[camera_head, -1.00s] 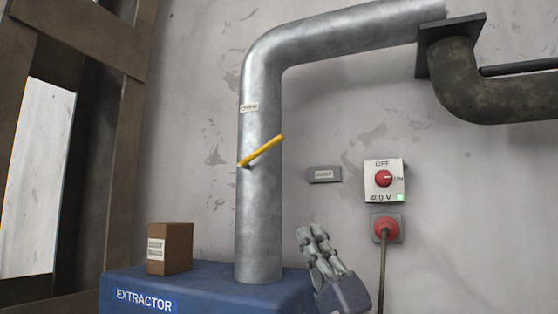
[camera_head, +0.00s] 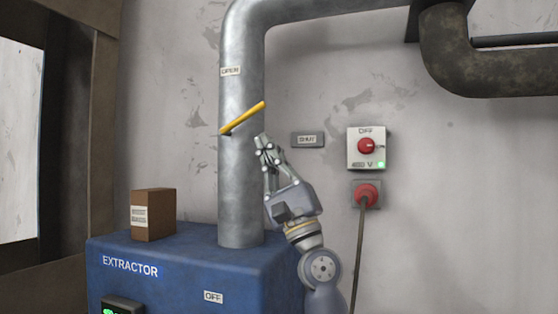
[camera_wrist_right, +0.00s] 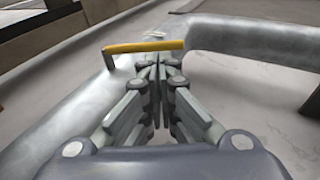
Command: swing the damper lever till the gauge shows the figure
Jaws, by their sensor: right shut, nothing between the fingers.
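The yellow damper lever (camera_head: 243,117) sits on the grey metal duct (camera_head: 240,190), slanting up to the right. An OPEN label (camera_head: 231,71) is on the duct above it and a SHUT plate (camera_head: 307,139) is on the wall to its right. My right gripper (camera_head: 262,139) is shut and empty, its fingertips just below the lever's free end. In the right wrist view the lever (camera_wrist_right: 145,46) lies just beyond the closed fingertips (camera_wrist_right: 158,62); I cannot tell whether they touch. A gauge with green digits (camera_head: 122,307) is partly cut off at the bottom edge. My left gripper is out of view.
The blue extractor box (camera_head: 180,262) carries a brown carton (camera_head: 153,214). A switch box (camera_head: 367,147) and a red plug (camera_head: 367,194) with a hanging cable are on the wall at right. A dark rusty pipe (camera_head: 447,60) is at upper right.

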